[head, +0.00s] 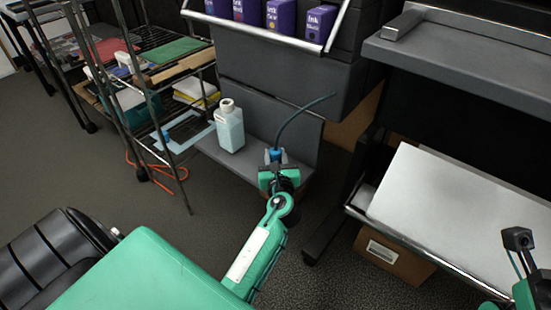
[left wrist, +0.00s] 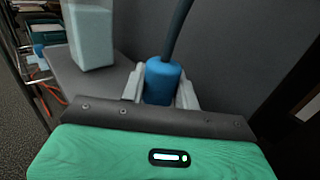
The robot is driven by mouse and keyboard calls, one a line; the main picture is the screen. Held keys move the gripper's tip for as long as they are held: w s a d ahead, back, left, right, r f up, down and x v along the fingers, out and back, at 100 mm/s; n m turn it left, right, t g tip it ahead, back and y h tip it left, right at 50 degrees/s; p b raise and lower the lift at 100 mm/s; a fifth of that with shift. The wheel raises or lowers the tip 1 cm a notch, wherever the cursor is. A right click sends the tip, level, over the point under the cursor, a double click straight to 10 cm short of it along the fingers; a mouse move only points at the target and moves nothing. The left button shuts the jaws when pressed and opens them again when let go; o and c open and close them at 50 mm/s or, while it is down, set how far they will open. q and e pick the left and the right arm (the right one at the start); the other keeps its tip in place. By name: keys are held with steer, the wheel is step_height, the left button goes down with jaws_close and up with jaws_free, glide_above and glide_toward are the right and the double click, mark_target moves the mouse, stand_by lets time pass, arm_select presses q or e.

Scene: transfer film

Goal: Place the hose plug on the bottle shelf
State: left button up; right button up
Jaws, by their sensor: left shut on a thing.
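The blue hose plug (head: 274,155) has a dark hose rising from it and curving up to the right. My left gripper (head: 275,162) is shut on it. In the left wrist view the plug (left wrist: 161,84) stands roughly upright between pale fingers (left wrist: 160,92), its lower end hidden by the gripper body. The plug appears in front of or over the grey bottle shelf (head: 258,128); I cannot tell whether it touches it. The shelf also shows in the left wrist view (left wrist: 84,88). My right gripper's fingers are not visible; only part of that arm shows at bottom right.
A pale blue bottle (head: 229,130) stands on the shelf left of the plug. Purple ink boxes (head: 279,14) sit above. A wire rack (head: 170,50) stands at left, with an orange cable (head: 172,172) near its foot. A grey machine (head: 460,65) is at right.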

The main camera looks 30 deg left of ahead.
arm_select(q)
steer(key=shift+f, duration=0.6)
steer(key=o, duration=0.9)
steer(key=shift+o, duration=0.2)
